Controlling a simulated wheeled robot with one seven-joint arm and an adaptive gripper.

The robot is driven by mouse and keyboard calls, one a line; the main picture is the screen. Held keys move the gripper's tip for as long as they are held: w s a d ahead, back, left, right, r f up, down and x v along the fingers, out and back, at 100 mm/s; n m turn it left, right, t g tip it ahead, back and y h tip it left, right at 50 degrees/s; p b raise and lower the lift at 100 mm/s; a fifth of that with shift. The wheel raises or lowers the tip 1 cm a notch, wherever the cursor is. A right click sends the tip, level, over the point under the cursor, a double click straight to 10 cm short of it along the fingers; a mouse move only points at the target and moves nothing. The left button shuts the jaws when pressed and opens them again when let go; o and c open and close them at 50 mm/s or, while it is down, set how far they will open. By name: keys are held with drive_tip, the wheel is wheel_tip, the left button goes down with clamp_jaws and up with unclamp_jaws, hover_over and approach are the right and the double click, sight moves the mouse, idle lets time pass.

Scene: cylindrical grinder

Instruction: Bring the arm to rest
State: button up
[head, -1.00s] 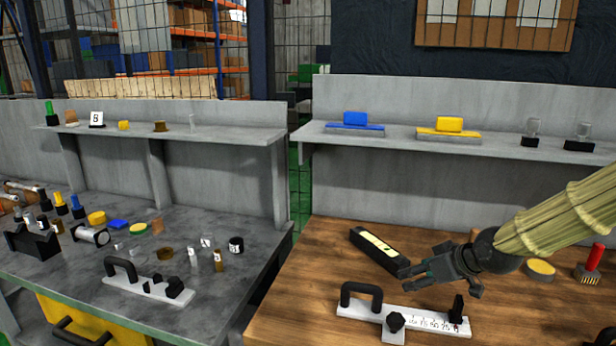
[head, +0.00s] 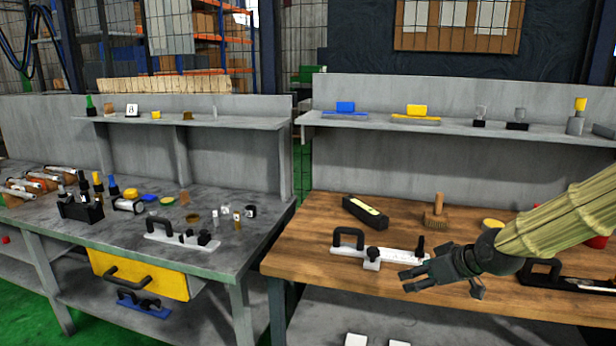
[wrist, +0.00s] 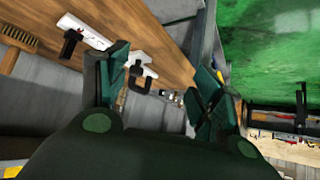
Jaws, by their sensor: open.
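My arm in its straw-coloured sleeve reaches in from the right in the head view. My gripper (head: 418,280) is open and empty, above the front edge of the wooden bench (head: 300,262). It is in front of and to the right of the white scale fixture with black handle and knobs (head: 395,256). In the wrist view the two fingers (wrist: 160,85) are spread apart with nothing held between them. The white fixture (wrist: 82,30) shows beyond the left finger, and green floor lies beyond the right one.
A black case with a yellow strip (head: 366,212) and a brush (head: 435,215) lie farther back. A dark open tray (head: 550,275) is under my arm at right. A grey bench (head: 120,235) with several small parts and a yellow drawer (head: 140,272) stands left. Shelves run behind both benches.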

drive_tip(key=s+a+f+m+g+h, duration=0.1)
drive_tip(key=s+f, duration=0.4)
drive_tip(key=f, duration=0.3)
drive_tip(key=s+a+f+m+g+p, duration=0.1)
drive_tip(key=s+a+f+g, duration=0.1)
drive_tip(key=s+f, duration=0.5)
drive_tip(key=s+a+f+m+g+h, duration=0.1)
drive_tip(key=s+f+m, duration=0.15)
drive_tip(key=f, duration=0.75)
drive_tip(key=s+f+g, duration=0.1)
drive_tip(key=s+f, duration=0.4)
drive_tip(key=s, duration=0.3)
drive_tip(key=s+f+m+g+h, duration=0.1)
drive_tip(key=s+f, duration=0.4)
drive_tip(key=s, duration=0.4)
drive_tip(key=s+f+g+h+p, duration=0.1)
drive_tip(key=s+f, duration=0.4)
drive_tip(key=s, duration=0.4)
drive_tip(key=shift+s+a+f+m+g, duration=0.2)
drive_tip(key=shift+f+m+g, duration=0.1)
drive_tip(key=shift+m+g, duration=0.1)
